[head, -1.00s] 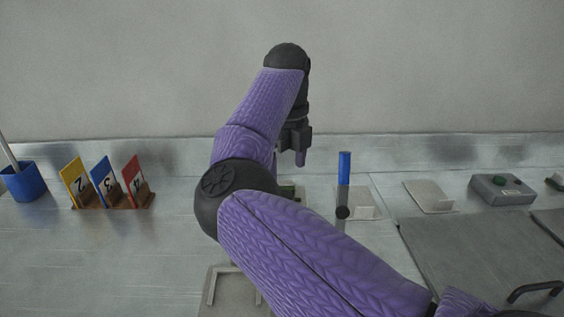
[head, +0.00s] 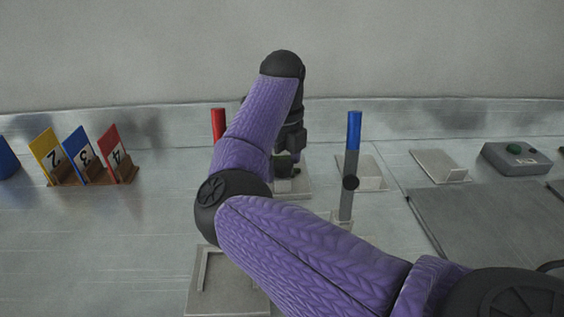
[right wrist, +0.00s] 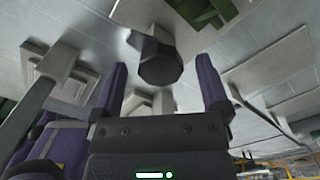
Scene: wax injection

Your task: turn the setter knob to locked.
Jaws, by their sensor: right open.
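My right gripper (right wrist: 161,68) is open, its two purple fingers apart in the right wrist view. A dark faceted knob (right wrist: 159,60), which looks like the setter knob, shows between the fingertips, with visible room on both sides. It joins a pale grey mount at its upper end. I cannot read its setting or tell how far it is from the fingers. My forearm hides part of this. My left gripper is out of view.
A blue-topped post (head: 353,132) with a black ball stands right of the gripper; a red-topped post (head: 219,124) stands left. Numbered cards (head: 81,156) stand at the left. A grey box with a green button (head: 516,157) is at the right. The left bench front is clear.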

